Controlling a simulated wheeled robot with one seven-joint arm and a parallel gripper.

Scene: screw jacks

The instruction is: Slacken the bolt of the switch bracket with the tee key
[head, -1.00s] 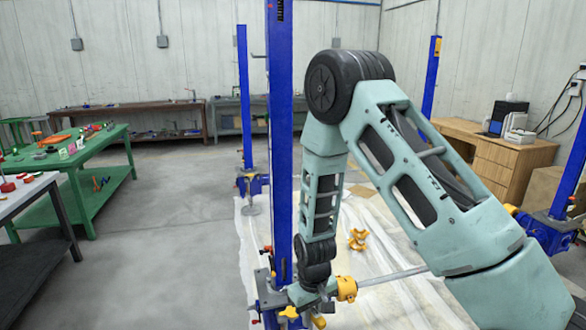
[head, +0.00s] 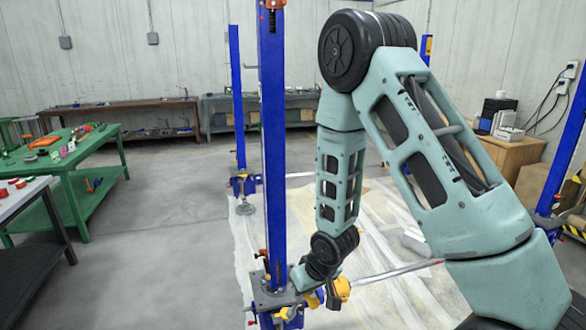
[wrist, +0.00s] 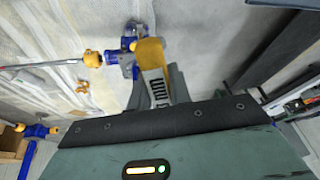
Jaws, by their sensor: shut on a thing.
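The blue screw jack post (head: 272,150) stands upright in the middle of the head view. My gripper (head: 312,297) is low beside its foot, on the right, partly hidden by my own wrist. In the wrist view my gripper (wrist: 157,90) is shut on a yellow and white piece (wrist: 151,58) with dark lettering. I cannot tell whether this piece is the tee key. The blue foot of a jack (wrist: 122,58) shows just beyond the fingers; I cannot tell whether they touch. The switch bracket and its bolt are too small or hidden to make out.
A metal bar (head: 395,271) with a yellow joint (head: 339,288) runs right from the post's foot. A pale sheet (head: 395,290) covers the floor. Green table (head: 75,160) and grey table (head: 38,192) stand left. Between them and the post the floor is clear.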

